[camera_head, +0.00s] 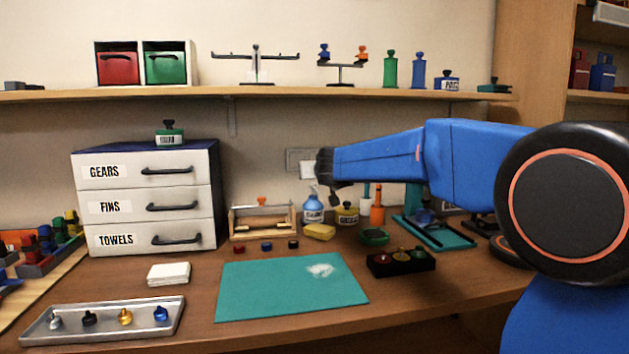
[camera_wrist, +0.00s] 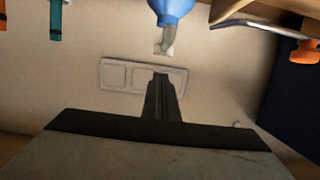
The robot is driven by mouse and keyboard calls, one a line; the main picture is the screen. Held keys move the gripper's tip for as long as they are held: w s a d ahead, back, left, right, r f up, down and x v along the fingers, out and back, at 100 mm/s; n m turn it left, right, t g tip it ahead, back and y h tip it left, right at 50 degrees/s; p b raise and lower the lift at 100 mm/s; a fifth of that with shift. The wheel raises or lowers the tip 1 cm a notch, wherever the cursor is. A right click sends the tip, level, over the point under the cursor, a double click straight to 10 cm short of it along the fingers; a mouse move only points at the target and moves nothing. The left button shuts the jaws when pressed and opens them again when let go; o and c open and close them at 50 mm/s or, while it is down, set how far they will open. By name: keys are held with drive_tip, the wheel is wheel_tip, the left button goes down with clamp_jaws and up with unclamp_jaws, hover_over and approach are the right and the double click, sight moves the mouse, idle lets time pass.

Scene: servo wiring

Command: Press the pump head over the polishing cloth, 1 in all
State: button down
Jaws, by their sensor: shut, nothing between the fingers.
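A blue bottle (camera_head: 313,203) with a label and a pump head on top stands at the back of the desk. In the wrist view the bottle (camera_wrist: 172,8) appears upside down at the top edge, with its pale grey pump spout (camera_wrist: 168,38). My gripper (camera_head: 332,187) is above and just right of the bottle, apart from it as far as I can tell. Its fingers (camera_wrist: 160,82) are shut and empty. A white folded stack (camera_head: 168,273), possibly the polishing cloth, lies front left.
A teal mat (camera_head: 270,292) with a white patch lies mid-desk. A labelled yellow jar (camera_head: 347,214) and orange bottle (camera_head: 377,208) stand right of the blue bottle. A wooden rack (camera_head: 262,222) stands left.

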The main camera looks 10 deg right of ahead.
sight(314, 185)
drive_tip(key=shift+f, duration=1.05)
drive_tip(key=shift+f, duration=0.1)
drive_tip(key=shift+f, duration=1.1)
